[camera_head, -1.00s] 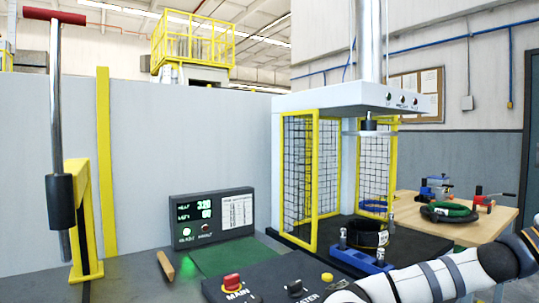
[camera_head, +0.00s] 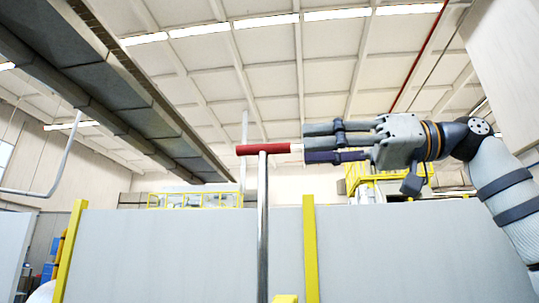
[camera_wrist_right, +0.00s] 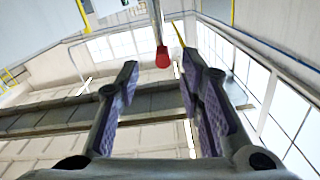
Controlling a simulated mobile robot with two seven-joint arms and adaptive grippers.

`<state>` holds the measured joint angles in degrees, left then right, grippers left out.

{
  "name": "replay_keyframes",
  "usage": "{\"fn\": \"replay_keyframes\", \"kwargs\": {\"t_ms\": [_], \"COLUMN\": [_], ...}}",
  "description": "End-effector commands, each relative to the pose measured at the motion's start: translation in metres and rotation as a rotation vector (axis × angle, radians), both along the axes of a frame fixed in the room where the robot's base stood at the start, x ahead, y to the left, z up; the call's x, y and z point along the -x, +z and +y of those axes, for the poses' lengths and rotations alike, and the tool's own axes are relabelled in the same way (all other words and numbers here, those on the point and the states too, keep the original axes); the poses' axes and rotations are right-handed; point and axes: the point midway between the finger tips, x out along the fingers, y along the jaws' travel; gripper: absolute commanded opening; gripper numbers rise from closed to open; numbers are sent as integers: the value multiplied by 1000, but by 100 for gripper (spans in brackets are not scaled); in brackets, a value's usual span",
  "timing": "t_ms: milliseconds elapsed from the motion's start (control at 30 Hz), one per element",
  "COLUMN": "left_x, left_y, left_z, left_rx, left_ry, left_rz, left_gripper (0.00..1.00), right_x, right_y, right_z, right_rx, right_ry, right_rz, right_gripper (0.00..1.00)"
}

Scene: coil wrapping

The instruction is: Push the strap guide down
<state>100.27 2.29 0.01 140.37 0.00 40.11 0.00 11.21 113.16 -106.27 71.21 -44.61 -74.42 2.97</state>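In the head view a T-shaped red handle (camera_head: 263,149) tops a tall upright metal pole (camera_head: 262,225), which I take for the strap guide. The pole's lower part is out of frame. My right gripper (camera_head: 304,148) comes in from the right, level with the handle, fingers pointing left. Its fingertips are at the handle's right end, one above and one below its line. In the right wrist view the handle's red end (camera_wrist_right: 162,58) shows between the two spread fingers (camera_wrist_right: 158,66), with a gap on both sides. The gripper is open. My left gripper is not in view.
A grey partition wall (camera_head: 160,255) with yellow posts (camera_head: 310,250) stands behind the pole. A yellow railed platform (camera_head: 362,172) shows beyond it, behind my right gripper. The space around the handle's left side is clear. The machine and table are out of frame.

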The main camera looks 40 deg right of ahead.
Motion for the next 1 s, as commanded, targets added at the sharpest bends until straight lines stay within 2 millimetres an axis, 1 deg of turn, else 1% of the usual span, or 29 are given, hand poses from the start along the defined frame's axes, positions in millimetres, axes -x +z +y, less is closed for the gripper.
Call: {"fn": "replay_keyframes", "kwargs": {"t_ms": [200,300,400,567,767,800,867,900,933,1000], "left_x": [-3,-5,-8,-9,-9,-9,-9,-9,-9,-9], "left_y": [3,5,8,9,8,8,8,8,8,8], "left_z": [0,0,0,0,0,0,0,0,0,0], "left_rx": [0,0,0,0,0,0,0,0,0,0], "left_ry": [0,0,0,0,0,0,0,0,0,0], "left_rz": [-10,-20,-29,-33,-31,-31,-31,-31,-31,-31], "left_gripper": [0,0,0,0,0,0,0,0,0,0], "right_x": [-42,-58,-70,-80,-81,-81,-81,-81,-81,-81], "right_y": [0,2,2,2,1,1,1,1,1,1], "right_z": [36,50,59,66,66,66,66,66,66,66], "right_rx": [3,2,0,-2,-3,-3,-3,-3,-3,-3], "right_ry": [2,3,2,3,3,3,3,3,3,3], "right_rz": [0,-4,-5,-6,-5,-5,-5,-5,-5,-5], "right_gripper": [35,35,35,35,35,30,17,8,1,0]}}
